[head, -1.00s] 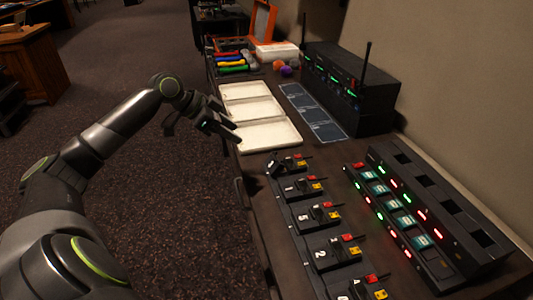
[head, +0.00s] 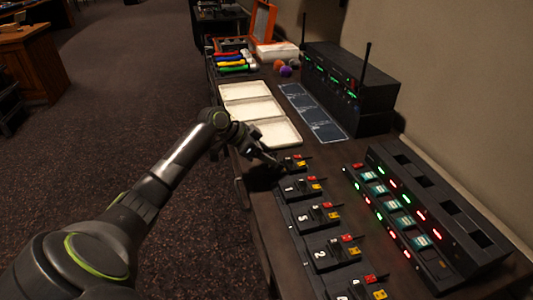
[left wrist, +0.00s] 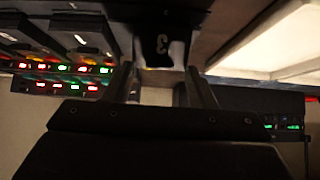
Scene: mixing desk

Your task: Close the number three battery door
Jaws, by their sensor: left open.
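The number three bodypack (head: 297,163) is the farthest dark unit in the front row, with red and yellow parts on its right side. Its left end, where the door sits, is partly hidden by my left gripper (head: 272,158). In the left wrist view a dark panel with a white 3 (left wrist: 162,46) lies between and beyond my left fingertips (left wrist: 155,72). The left gripper is open and holds nothing. I cannot tell whether it touches the door, or the door's exact angle. My right gripper is not in view.
More numbered packs (head: 318,216) run along the desk toward me. A charger rack (head: 438,215) with lit lights stands to the right. White trays (head: 277,134) lie just beyond pack three, and a black receiver rack (head: 345,90) stands behind.

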